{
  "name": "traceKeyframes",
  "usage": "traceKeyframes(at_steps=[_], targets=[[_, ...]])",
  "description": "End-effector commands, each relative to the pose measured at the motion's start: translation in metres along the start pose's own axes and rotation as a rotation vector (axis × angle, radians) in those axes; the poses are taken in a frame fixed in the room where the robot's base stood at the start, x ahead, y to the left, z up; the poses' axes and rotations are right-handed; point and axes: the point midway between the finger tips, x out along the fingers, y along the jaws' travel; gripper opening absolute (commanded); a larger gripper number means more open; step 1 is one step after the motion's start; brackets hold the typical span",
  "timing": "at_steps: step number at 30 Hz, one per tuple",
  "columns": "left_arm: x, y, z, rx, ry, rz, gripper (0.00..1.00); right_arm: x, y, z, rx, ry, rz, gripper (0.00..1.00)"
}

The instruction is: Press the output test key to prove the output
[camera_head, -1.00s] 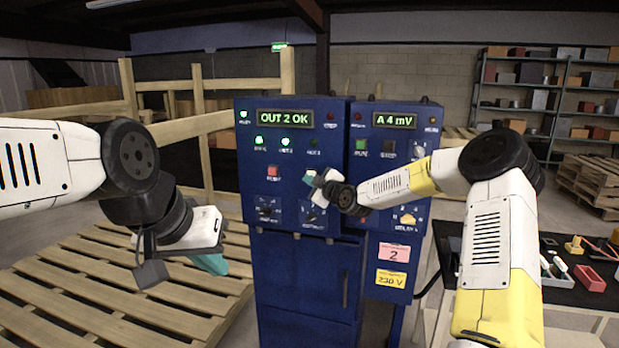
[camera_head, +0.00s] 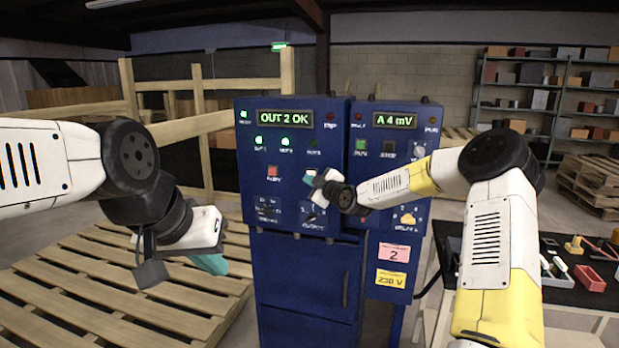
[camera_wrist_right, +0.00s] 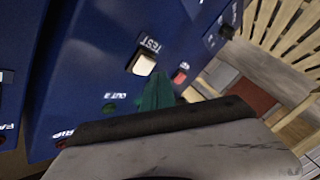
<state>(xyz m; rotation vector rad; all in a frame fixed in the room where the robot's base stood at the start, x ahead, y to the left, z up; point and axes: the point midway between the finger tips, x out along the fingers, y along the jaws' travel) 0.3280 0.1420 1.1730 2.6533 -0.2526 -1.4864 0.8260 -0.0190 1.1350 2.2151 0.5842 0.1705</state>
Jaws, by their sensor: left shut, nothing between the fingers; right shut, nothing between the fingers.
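The white key labelled TEST (camera_wrist_right: 144,64) is on the blue panel in the right wrist view. In the head view a small part of it (camera_head: 311,172) shows beside my right gripper (camera_head: 308,180). That gripper's shut green fingertips (camera_wrist_right: 158,88) are close beside the key; I cannot tell whether they touch the panel. An unlit lamp labelled OUT 2 (camera_wrist_right: 109,107) is near them. The left cabinet's display (camera_head: 285,118) reads "OUT 2 OK". My left gripper (camera_head: 212,264) is shut and empty, left of the cabinet above the pallets.
A red button (camera_head: 273,172) and rotary switches (camera_head: 267,209) are on the left cabinet. The right cabinet's display (camera_head: 394,120) reads "A 4 mV". A black table (camera_head: 560,297) with small parts is at right. Wooden pallets (camera_head: 110,285) lie at left.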

Motion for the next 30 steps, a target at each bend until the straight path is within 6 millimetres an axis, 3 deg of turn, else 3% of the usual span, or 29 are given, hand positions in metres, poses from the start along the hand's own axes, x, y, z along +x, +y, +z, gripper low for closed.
traceKeyframes(at_steps=[30], targets=[[0.0000, 0.0000, 0.0000, 0.000, 0.000, 0.000, 0.00, 0.0073, 0.0054, 0.0051, 0.000, 0.000, 0.000, 0.00]])
